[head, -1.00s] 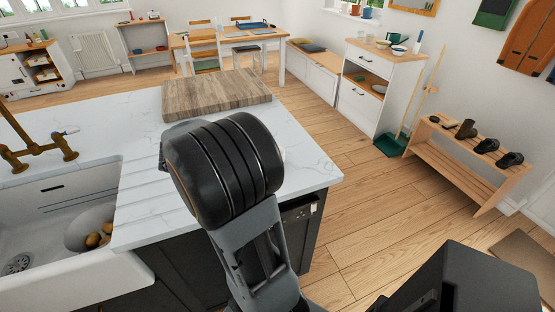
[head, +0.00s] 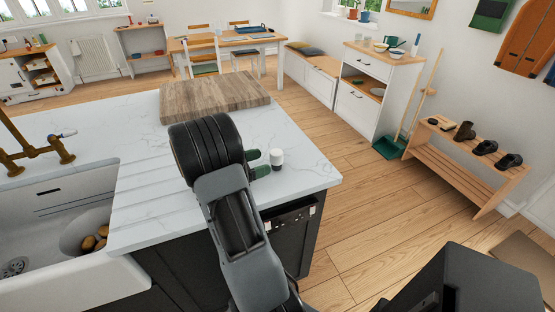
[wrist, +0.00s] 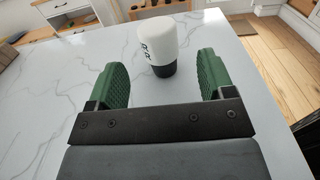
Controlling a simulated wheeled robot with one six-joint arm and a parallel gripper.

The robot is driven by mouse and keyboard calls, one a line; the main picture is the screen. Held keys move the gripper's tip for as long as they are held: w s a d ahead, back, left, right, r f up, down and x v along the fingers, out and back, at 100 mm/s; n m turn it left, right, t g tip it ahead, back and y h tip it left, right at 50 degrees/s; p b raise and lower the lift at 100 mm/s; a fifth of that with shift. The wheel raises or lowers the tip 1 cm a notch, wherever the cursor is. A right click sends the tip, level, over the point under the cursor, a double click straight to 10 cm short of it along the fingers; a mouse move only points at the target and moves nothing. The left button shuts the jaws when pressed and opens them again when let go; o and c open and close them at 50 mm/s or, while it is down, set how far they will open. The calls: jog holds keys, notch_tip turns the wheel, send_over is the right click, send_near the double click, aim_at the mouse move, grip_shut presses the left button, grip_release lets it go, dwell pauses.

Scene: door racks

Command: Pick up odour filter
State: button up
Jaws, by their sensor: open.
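The odour filter (wrist: 164,44) is a small upright cylinder with a white top, a dark base and dark lettering on its side. It stands on the white marble worktop, and in the head view the filter (head: 276,157) is near the worktop's right edge. My gripper (wrist: 160,72) is open, with green padded fingers spread wide. In the wrist view the filter stands just beyond the fingertips, roughly centred between them, and nothing is held. In the head view my gripper (head: 258,164) is low over the worktop, left of the filter and partly hidden by my wrist.
A wooden chopping board (head: 215,97) lies on the worktop behind my arm. A sink (head: 55,205) with a bowl (head: 85,232) in it and a brass tap (head: 40,150) are at left. The worktop's right edge drops to the wooden floor (head: 355,210). Marble around the filter is clear.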

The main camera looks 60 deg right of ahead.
aim_at(277, 157)
jog(key=shift+p+x, duration=0.35)
jog(key=shift+x, duration=2.8)
jog(key=c, duration=1.1)
jog(key=shift+o, duration=0.2)
